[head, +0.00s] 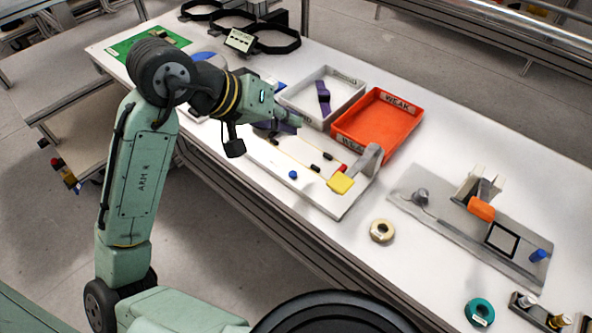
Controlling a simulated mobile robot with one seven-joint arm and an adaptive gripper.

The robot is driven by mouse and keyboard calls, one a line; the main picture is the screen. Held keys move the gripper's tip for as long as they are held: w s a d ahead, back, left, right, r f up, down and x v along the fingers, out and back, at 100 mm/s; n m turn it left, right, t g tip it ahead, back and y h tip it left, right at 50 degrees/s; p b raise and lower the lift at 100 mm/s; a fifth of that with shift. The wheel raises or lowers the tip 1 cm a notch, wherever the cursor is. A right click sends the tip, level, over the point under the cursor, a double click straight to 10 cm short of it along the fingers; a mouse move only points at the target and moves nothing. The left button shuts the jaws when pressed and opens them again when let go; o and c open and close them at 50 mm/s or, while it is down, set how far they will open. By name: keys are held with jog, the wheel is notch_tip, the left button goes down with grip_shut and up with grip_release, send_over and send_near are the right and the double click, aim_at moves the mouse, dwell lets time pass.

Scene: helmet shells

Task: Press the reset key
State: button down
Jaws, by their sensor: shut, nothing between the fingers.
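No part is legibly marked as the reset key. A small round blue button (293,175) sits on the white board (345,207) at the table's near edge, and I cannot tell if it is the key. A yellow pad (341,183) on a grey arm stands at the board's right end, with a small red part (339,169) beside it. My gripper (296,122) is shut and empty, over the board's far side, beyond the blue button in the picture. Its fingertips are small and partly hidden by its own body. A purple piece shows partly behind it.
An orange-red tray marked WEAK (404,103) and a white tray (347,84) holding a purple strap stand behind the board. A grey fixture plate (440,236) with an orange part lies at right. A tan roll (382,231) and a teal roll (479,312) lie near the front edge.

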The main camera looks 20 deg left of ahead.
aim_at(290, 172)
jog(key=shift+s+f, duration=0.2)
jog(key=shift+s, duration=0.1)
jog(key=shift+f, duration=0.1)
notch_tip(290, 172, down, 8)
jog(key=b, duration=0.7)
jog(key=shift+f, duration=0.25)
jog(key=shift+f, duration=0.1)
dwell(0.9)
jog(key=shift+f+b, duration=0.35)
jog(key=shift+b, duration=0.15)
jog(key=shift+f+b, duration=0.3)
jog(key=shift+f, duration=0.05)
dwell(0.4)
jog(key=shift+r, duration=0.1)
jog(key=shift+r+p, duration=0.7)
jog(key=shift+p, duration=0.05)
